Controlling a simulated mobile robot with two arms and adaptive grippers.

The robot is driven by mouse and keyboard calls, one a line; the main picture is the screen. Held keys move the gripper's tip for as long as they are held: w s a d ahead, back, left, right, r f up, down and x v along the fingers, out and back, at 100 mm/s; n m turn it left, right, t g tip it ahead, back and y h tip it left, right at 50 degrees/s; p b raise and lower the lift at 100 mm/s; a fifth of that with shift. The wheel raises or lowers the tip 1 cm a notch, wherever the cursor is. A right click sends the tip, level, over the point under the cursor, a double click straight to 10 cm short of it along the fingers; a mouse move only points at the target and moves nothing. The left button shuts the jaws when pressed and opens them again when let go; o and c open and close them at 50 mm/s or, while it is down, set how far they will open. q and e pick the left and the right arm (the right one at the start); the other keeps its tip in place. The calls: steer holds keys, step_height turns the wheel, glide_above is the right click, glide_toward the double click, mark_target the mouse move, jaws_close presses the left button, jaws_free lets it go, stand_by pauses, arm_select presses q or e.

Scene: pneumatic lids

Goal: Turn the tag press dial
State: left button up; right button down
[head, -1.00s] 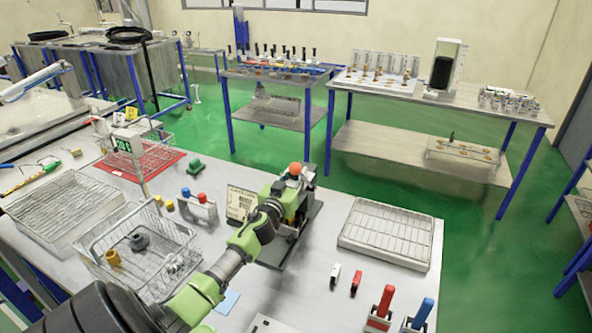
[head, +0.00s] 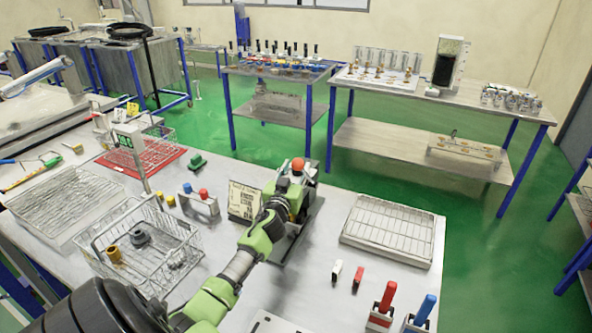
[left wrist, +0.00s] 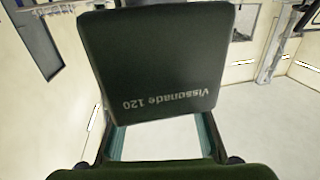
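The tag press (head: 306,205) stands on the near bench: a dark machine on a dark base plate, with an orange-red ball (head: 297,164) on top. A cream plaque (head: 243,200) with dark writing stands at its left. My left arm reaches in from the lower left, and its gripper (head: 284,206) is at the press's near side. The arm hides that side; I cannot make out the dial or the fingertips. The left wrist view is mostly filled by a dark green lettered panel (left wrist: 150,60), with pale room surfaces behind. My right gripper is not in view.
A wire basket (head: 178,262) stands left of the arm. A small stand with blue and red knobs (head: 204,206) is left of the plaque. A metal rack tray (head: 390,231) lies to the right. Red- and blue-handled items (head: 383,307) stand at the front right.

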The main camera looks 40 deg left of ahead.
mark_target(295, 173)
arm_select(q)
steer(key=shift+d, duration=0.25)
steer(key=shift+s+d+f, duration=0.2)
steer(key=shift+s+d, duration=0.15)
steer(key=shift+s, duration=0.05)
steer(key=v, duration=0.6)
steer(key=shift+a+r, duration=0.1)
steer(key=shift+r, duration=0.05)
steer(key=shift+s, duration=0.4)
steer(key=shift+s, duration=0.1)
